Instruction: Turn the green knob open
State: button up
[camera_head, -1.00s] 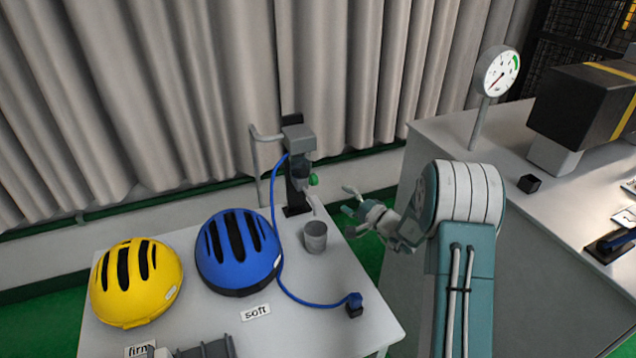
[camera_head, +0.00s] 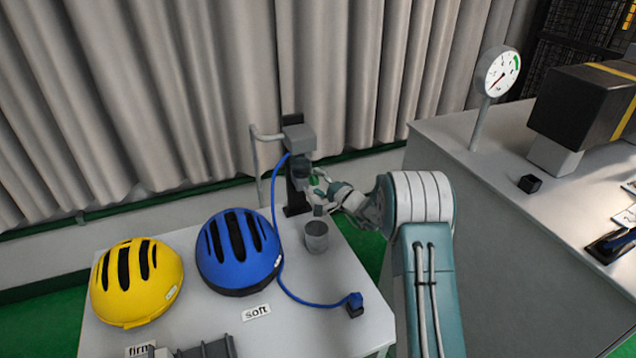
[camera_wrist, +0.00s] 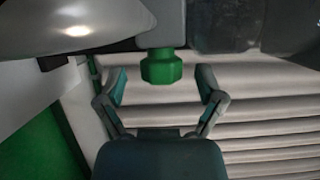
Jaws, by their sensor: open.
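The green knob (camera_wrist: 162,67) sits on the grey dispenser post (camera_head: 299,140) at the back of the white table. In the wrist view it is faceted and lies between and just beyond the tips of my open gripper (camera_wrist: 162,88). The fingers stand on either side of it with gaps, and I see no contact. In the head view my gripper (camera_head: 318,188) is beside the knob (camera_head: 315,181), which is partly covered by the fingers. My gripper holds nothing.
A grey cup (camera_head: 316,237) stands on the table below my gripper. A blue hose (camera_head: 277,222) runs from the post across the table. A blue helmet (camera_head: 262,258) and a yellow helmet (camera_head: 160,285) are at left. A gauge (camera_head: 497,73) stands on the right bench.

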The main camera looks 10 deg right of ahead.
jog(key=c, duration=1.1)
jog(key=shift+c, duration=0.2)
jog(key=shift+g, duration=0.3)
jog(key=g, duration=0.1)
jog(key=m+g+h, duration=0.1)
jog(key=g, duration=0.1)
jog(key=g+h, duration=0.1)
jog(key=shift+r+m, duration=0.25)
jog(key=shift+m, duration=0.15)
jog(key=shift+w+a+r+m+g+h, duration=0.15)
jog(key=shift+m+g+h, duration=0.3)
jog(key=shift+g, duration=0.95)
jog(key=shift+w+d+m+g+h, duration=0.2)
jog(key=shift+g+h, duration=0.45)
jog(key=shift+g, duration=0.75)
jog(key=o, duration=1.1)
jog(key=shift+o, duration=0.2)
jog(key=shift+a+r, duration=0.1)
jog(key=shift+a, duration=0.1)
